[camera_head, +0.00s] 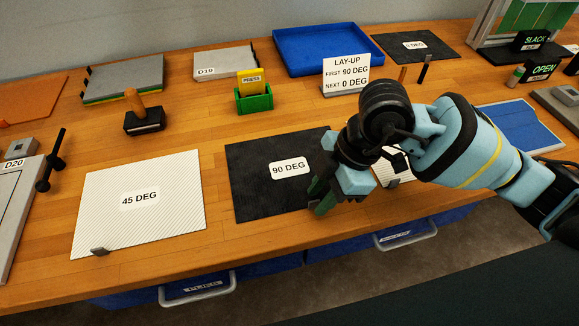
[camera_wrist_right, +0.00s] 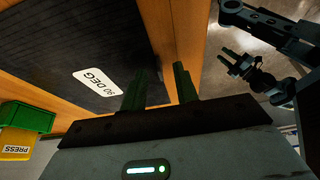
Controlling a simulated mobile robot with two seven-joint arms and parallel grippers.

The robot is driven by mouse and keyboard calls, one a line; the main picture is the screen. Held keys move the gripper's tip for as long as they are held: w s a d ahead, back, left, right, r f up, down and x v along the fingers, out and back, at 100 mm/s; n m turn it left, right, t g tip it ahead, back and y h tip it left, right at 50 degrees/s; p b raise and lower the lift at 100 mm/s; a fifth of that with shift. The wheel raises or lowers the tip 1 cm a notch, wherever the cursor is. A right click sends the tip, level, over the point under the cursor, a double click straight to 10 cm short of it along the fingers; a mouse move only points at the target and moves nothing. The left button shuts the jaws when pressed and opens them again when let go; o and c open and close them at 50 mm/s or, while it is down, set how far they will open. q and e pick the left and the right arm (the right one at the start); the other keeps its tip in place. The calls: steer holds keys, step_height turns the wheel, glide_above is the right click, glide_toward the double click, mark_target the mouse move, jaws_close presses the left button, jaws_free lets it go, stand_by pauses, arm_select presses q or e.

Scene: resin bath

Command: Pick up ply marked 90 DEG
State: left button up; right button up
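The ply marked 90 DEG (camera_head: 258,190) is a black sheet with a white label, lying flat on the wooden bench in the head view. It also fills the upper left of the right wrist view (camera_wrist_right: 45,55). My right gripper (camera_head: 322,198) is at its front right edge, its green fingers hiding that corner.
A white 45 DEG ply (camera_head: 175,205) lies left of the black one. Behind stand a green PRESS box (camera_head: 254,103), a LAY-UP sign (camera_head: 346,90) and a blue tray (camera_head: 300,50). Another white sheet (camera_head: 398,178) is partly hidden by my right arm. Blue drawers (camera_head: 300,262) are below the bench edge.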

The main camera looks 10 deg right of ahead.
steer(key=shift+a+f, duration=0.15)
steer(key=shift+f, duration=0.15)
steer(key=shift+c, duration=0.3)
arm_select(q)
steer(key=shift+s, duration=0.3)
arm_select(e)
jaws_close()
